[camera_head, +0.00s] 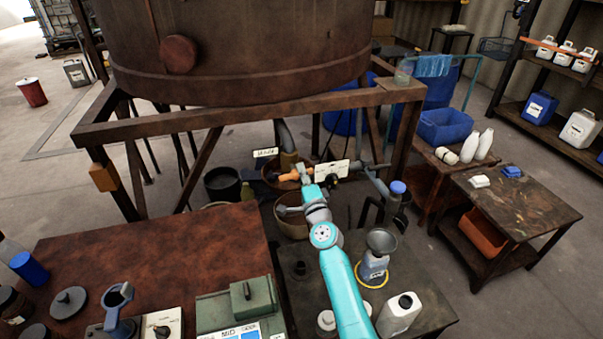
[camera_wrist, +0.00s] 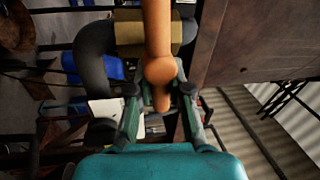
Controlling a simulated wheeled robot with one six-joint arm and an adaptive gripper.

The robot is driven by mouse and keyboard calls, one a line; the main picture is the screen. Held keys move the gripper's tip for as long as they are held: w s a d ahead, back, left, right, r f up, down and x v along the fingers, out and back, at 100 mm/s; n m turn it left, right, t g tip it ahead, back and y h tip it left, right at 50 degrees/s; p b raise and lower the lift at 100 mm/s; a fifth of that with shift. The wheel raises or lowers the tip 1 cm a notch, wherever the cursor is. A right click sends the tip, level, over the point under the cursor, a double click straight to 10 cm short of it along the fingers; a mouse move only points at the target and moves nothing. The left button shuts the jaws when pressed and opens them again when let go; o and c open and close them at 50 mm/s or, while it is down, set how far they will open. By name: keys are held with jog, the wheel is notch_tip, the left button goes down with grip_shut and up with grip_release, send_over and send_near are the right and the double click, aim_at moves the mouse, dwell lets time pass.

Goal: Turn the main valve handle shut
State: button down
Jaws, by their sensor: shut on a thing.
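The orange valve handle (camera_head: 288,176) lies roughly level under the big vat in the head view. In the wrist view the handle (camera_wrist: 158,40) runs from the top edge down to a rounded end between my fingers. My gripper (camera_head: 305,180) is shut on the handle near that end; its two fingers also show in the wrist view (camera_wrist: 160,98). A brass valve body (camera_wrist: 128,34) sits behind the handle, joined to a dark curved pipe (camera_wrist: 91,65). In the head view the brass body (camera_head: 289,160) is partly hidden.
The rusty vat (camera_head: 235,50) stands on a brown frame (camera_head: 250,112) just above and behind my arm. A white label (camera_head: 331,173) and a grey pipe (camera_head: 376,181) are close on the right. A metal funnel (camera_head: 381,241) and white jug (camera_head: 399,313) stand beside my forearm.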

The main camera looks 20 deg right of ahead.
jog(key=shift+d+f+m, duration=0.1)
jog(key=shift+f+m, duration=0.1)
jog(key=shift+m, duration=0.6)
jog(key=c, duration=1.1)
grip_release()
jog(key=s, duration=0.4)
jog(key=s+f, duration=0.1)
jog(key=s, duration=0.3)
jog(key=s+f, duration=0.1)
jog(key=s, duration=0.2)
jog(key=shift+s+f, duration=0.15)
jog(key=shift+s, duration=0.25)
